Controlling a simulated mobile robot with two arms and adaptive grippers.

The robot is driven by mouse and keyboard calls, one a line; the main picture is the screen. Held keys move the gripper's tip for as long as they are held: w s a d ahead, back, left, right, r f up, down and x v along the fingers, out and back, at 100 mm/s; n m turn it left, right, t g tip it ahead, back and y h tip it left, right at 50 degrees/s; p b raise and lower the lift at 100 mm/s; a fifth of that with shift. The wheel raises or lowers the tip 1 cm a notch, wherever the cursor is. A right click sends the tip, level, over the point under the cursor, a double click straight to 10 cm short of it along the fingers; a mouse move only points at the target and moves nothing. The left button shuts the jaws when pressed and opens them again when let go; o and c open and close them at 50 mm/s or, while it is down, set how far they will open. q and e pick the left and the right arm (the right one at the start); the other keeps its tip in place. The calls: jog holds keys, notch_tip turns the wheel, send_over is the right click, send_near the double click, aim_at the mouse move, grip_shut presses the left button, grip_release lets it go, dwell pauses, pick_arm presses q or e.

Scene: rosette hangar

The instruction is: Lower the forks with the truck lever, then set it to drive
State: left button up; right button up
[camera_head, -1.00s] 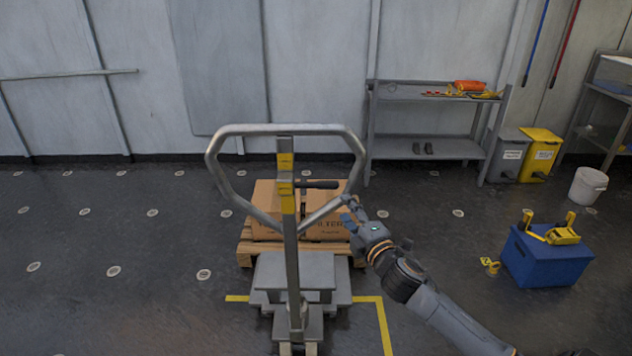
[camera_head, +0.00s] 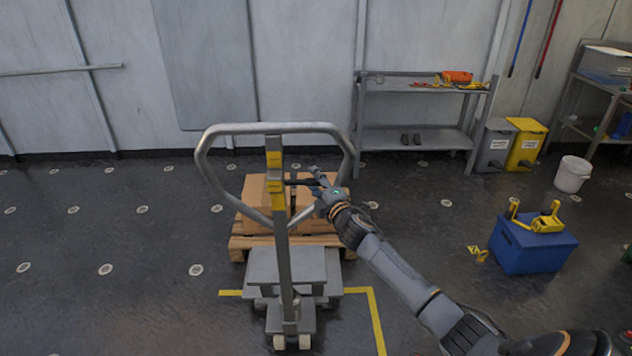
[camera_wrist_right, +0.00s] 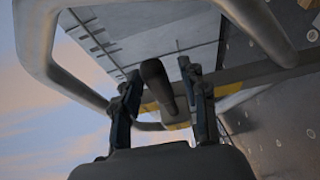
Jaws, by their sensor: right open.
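The pallet truck (camera_head: 283,250) stands in the middle of the head view, with a grey looped handle (camera_head: 330,127) on its upright post. A short dark lever (camera_head: 299,182) sticks out to the right from the post beside the yellow labels. My right gripper (camera_head: 315,178) is open at the lever's free end. In the right wrist view the lever (camera_wrist_right: 157,85) shows between the two spread fingers of the gripper (camera_wrist_right: 160,75), with a gap on both sides. The forks are hidden under the pallet and load. My left gripper is not in view.
Cardboard boxes (camera_head: 252,190) sit on a wooden pallet (camera_head: 238,243) behind the truck body. The handle loop surrounds the lever area closely. A blue box (camera_head: 530,250) stands on the floor at right, and a grey shelf (camera_head: 410,137) at the wall. Floor at left is clear.

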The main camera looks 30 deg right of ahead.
grip_shut()
